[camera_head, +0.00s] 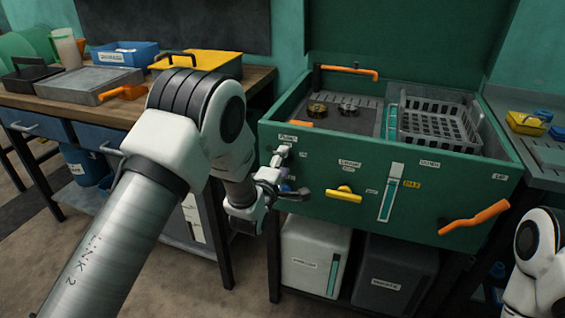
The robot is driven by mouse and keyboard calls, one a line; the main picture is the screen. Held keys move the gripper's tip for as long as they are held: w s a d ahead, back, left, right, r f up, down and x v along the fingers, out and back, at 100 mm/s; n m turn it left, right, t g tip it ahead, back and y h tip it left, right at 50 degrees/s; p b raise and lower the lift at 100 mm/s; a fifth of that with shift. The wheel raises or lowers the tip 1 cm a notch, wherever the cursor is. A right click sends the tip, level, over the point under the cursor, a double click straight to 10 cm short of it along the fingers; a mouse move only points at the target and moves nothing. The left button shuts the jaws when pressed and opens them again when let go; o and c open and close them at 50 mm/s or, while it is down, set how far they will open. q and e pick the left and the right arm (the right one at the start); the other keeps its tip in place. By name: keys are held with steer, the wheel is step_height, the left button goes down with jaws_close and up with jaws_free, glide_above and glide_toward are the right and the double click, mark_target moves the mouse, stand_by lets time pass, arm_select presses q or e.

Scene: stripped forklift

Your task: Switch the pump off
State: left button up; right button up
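The green wash-tank unit (330,170) stands at the centre right, with labels along its front panel. A small label, seemingly reading PUMP (287,138), is at the panel's upper left. My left gripper (291,172) is at the panel's left end, just below that label. Its two fingers are spread, one pointing up towards the label and one pointing right. A small dark purplish part (289,185) shows between them; I cannot tell if it is the switch or if it is touched. The pump switch itself is mostly hidden. My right gripper is out of view.
A yellow handle (344,193), a level gauge (390,192) and an orange lever (474,217) are on the panel right of my gripper. A grey basket (438,122) sits in the tank. A wooden workbench (70,108) stands left, with floor between.

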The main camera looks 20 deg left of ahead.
arm_select(q)
steer(key=shift+s, duration=0.1)
steer(key=s, duration=1.1)
steer(key=shift+s+a, duration=0.2)
steer(key=shift+s, duration=0.2)
steer(key=shift+f, duration=0.1)
